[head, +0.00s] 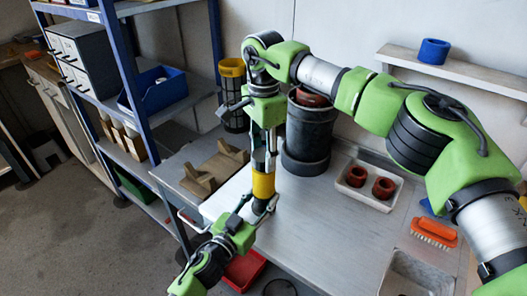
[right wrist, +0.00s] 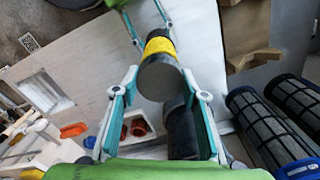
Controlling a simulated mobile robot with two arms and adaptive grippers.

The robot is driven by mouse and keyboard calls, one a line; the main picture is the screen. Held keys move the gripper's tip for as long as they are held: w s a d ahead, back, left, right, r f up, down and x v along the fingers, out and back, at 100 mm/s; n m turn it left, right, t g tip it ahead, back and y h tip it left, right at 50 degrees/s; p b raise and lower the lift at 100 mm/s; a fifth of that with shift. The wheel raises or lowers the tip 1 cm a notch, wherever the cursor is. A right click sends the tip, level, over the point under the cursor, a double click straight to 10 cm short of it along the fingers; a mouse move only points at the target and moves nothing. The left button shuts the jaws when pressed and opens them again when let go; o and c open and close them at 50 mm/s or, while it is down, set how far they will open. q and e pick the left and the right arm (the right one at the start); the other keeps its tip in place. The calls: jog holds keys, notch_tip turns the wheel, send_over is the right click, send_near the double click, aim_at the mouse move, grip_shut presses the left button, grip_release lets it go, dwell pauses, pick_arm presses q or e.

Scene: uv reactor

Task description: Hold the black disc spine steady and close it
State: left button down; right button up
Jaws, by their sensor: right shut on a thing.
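A short dark cylinder with a yellow band (head: 263,185), which looks like the black disc spine, stands roughly upright between my two grippers. Its flat grey end (right wrist: 160,82) faces the camera in the right wrist view. My right gripper (head: 266,160) points down from above. Its teal-padded fingers (right wrist: 160,88) lie on both sides of that end and are shut on it. My left gripper (head: 262,205) comes up from the lower left, and its fingers (right wrist: 155,32) are around the cylinder's other end. The fingers partly hide the contact, and any seam or catch is too small to tell.
A large dark canister (head: 310,130) stands behind, close to my right gripper. A white tray (head: 354,191) with two reddish rings, an orange brush (head: 434,232) and a blue ring on a shelf (head: 434,51) are to the right. Brown wedge-shaped pieces (head: 214,170) lie left.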

jog(key=shift+f, duration=0.3)
